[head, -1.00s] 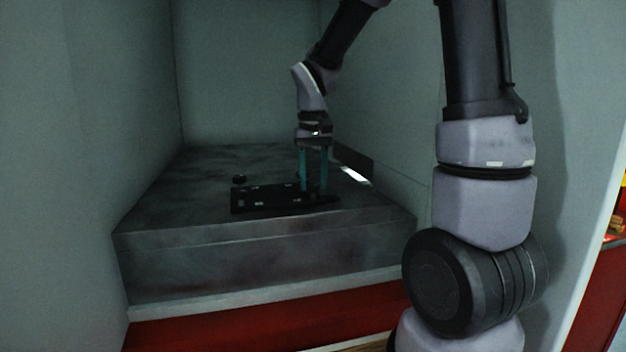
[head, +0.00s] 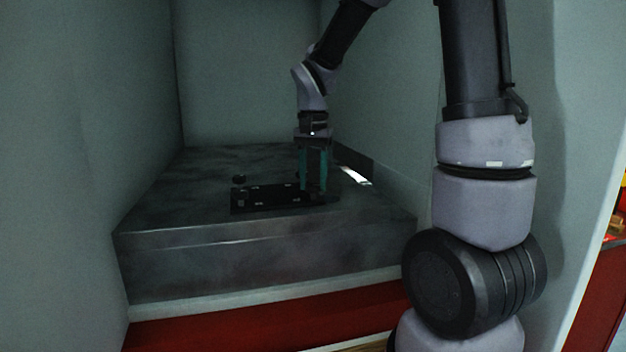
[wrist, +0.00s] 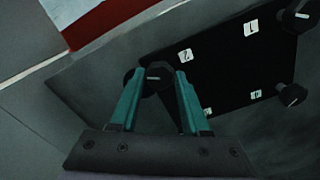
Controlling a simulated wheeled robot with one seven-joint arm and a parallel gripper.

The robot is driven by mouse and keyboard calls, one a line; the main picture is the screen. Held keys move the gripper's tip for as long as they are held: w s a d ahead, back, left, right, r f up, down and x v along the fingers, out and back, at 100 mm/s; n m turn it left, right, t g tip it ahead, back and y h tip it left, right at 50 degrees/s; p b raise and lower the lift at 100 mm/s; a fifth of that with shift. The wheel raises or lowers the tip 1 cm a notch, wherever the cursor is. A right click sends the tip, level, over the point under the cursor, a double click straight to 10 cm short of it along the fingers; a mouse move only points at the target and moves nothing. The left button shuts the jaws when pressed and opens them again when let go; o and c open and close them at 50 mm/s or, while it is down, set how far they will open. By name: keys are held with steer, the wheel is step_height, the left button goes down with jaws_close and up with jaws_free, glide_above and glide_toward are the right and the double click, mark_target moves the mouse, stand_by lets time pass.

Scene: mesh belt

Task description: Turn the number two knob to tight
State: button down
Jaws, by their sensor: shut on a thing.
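A black plate (head: 262,200) lies on the grey stone-like block and also shows in the wrist view (wrist: 225,62), with white number labels. The number two label (wrist: 185,55) is beside a dark knob (wrist: 154,78) at a corner of the plate. The knob has a short pale mark on top. My gripper (head: 313,188) points down at the right end of the plate. In the wrist view, my gripper's teal fingers (wrist: 160,74) stand on either side of this knob and are shut on it. In the head view the fingers hide the knob.
Another knob (wrist: 299,16) is near label 1 and one more (wrist: 291,94) near label 4. A small dark knob (head: 239,179) shows behind the plate's left end. The block (head: 200,241) is otherwise mostly bare, with walls at the back and sides.

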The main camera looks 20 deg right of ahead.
mark_target(314, 185)
steer(key=shift+c, duration=1.9)
jaws_free()
steer(key=shift+r, duration=0.15)
step_height(314, 185, up, 11)
steer(key=shift+f, duration=0.2)
